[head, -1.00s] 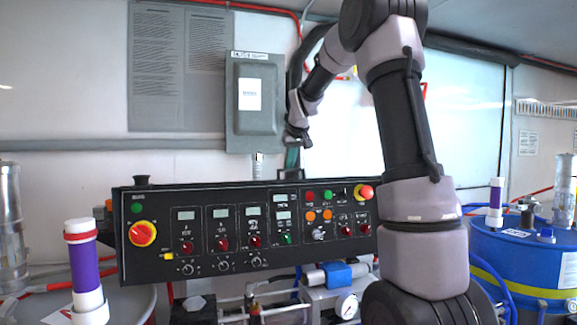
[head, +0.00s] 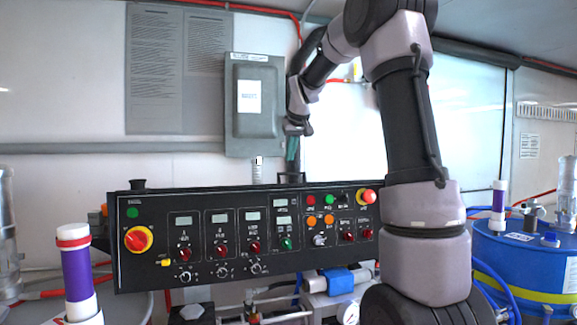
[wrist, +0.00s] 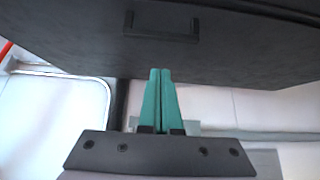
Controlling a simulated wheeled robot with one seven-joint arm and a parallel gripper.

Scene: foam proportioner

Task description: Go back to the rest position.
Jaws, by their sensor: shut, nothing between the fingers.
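My gripper (wrist: 160,72) shows in the wrist view as two green fingers pressed together, with nothing between them. In the head view my gripper (head: 291,158) hangs above the top edge of the black control panel (head: 150,222), just right of the grey wall box. My arm comes down from the upper right to it. The panel carries knobs, small displays, a red-and-yellow switch at its left and a red button at its upper right. In the wrist view a large dark surface lies beyond the fingertips.
A grey electrical box (head: 254,125) is fixed to the wall beside my gripper. A blue drum (head: 520,262) stands at the right. A purple-and-white cylinder (head: 78,275) stands at the lower left. Hoses and a gauge (head: 348,311) sit below the panel.

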